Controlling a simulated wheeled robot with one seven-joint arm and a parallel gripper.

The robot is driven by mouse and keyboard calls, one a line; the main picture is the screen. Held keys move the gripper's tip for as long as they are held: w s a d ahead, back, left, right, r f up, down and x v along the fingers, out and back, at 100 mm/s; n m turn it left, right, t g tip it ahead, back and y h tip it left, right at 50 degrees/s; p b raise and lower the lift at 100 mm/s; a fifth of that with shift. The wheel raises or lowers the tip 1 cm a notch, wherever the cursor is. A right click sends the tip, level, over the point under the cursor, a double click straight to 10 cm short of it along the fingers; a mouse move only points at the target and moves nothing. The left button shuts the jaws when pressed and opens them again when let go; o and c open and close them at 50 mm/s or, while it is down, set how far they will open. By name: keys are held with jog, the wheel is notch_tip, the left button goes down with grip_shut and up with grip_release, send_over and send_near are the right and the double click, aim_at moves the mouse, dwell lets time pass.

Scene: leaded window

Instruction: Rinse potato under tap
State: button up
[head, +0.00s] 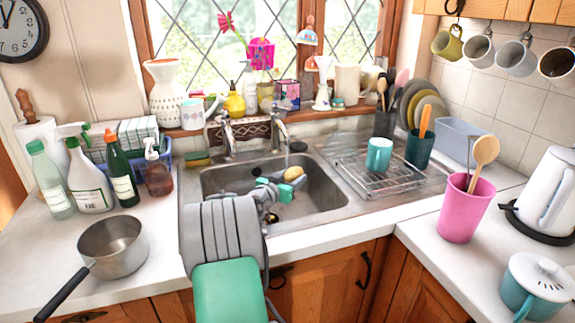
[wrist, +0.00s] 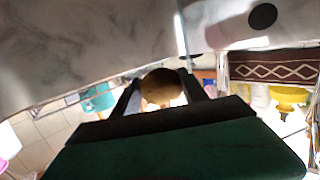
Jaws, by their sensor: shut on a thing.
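A tan potato (head: 293,174) is held over the sink basin (head: 325,205), close below the tap (head: 279,132). My gripper (head: 290,180) is shut on it, and my arm covers the left part of the sink. In the wrist view the potato (wrist: 158,88) sits between the two dark fingers of my gripper (wrist: 160,90). I cannot tell whether water is running on it; a bright upright streak beside it in the wrist view is unclear.
A drying rack (head: 375,180) with a teal mug (head: 379,155) stands right of the sink. Left are several bottles (head: 120,170) and a saucepan (head: 112,247). A pink utensil cup (head: 465,210) and a white kettle (head: 548,190) stand at the right.

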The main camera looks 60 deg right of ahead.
aim_at(293, 175)
jog(key=shift+s+a+r, duration=0.4)
jog(key=shift+a+r, duration=0.25)
jog(key=shift+a, duration=0.1)
jog(key=shift+s+a+r, duration=0.45)
jog(key=shift+a+r, duration=0.25)
jog(key=shift+s+a+r, duration=0.4)
jog(key=shift+a+r, duration=0.25)
jog(key=shift+a, duration=0.1)
